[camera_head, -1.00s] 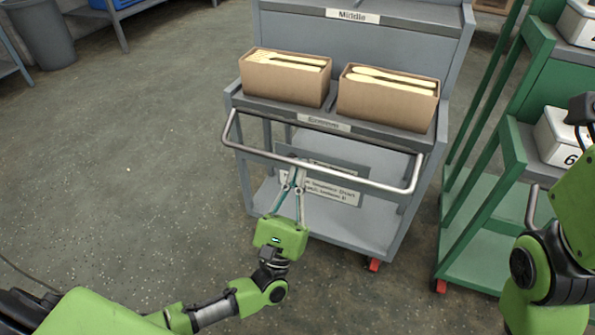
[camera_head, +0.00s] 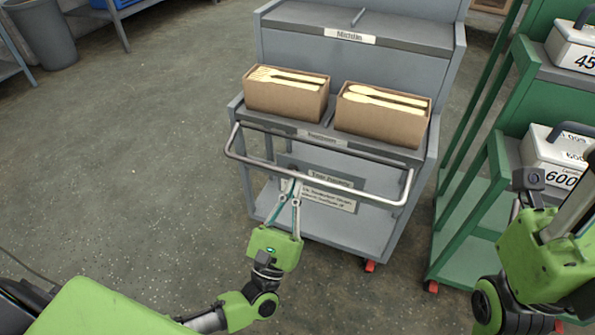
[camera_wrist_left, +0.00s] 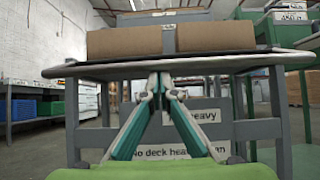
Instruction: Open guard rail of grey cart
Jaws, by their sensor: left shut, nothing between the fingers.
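The grey cart (camera_head: 345,240) stands in front of me. Its guard rail (camera_head: 330,187), a bent metal bar, sits out in front of and a little below the front edge of the middle shelf. The bar also spans the left wrist view (camera_wrist_left: 230,64). My left gripper (camera_head: 295,178) is shut and empty, its fingertips at the rail's middle. In the left wrist view the fingertips (camera_wrist_left: 159,82) come together just under the bar. I cannot tell whether they touch it. My right arm shows at the right edge, but its gripper is out of view.
Two cardboard boxes (camera_head: 285,97) (camera_head: 380,118) with wooden spoons sit on the shelf above the rail. A green rack (camera_head: 470,225) with white labelled weights (camera_head: 556,150) stands close on the right. Open floor (camera_head: 130,170) lies to the left.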

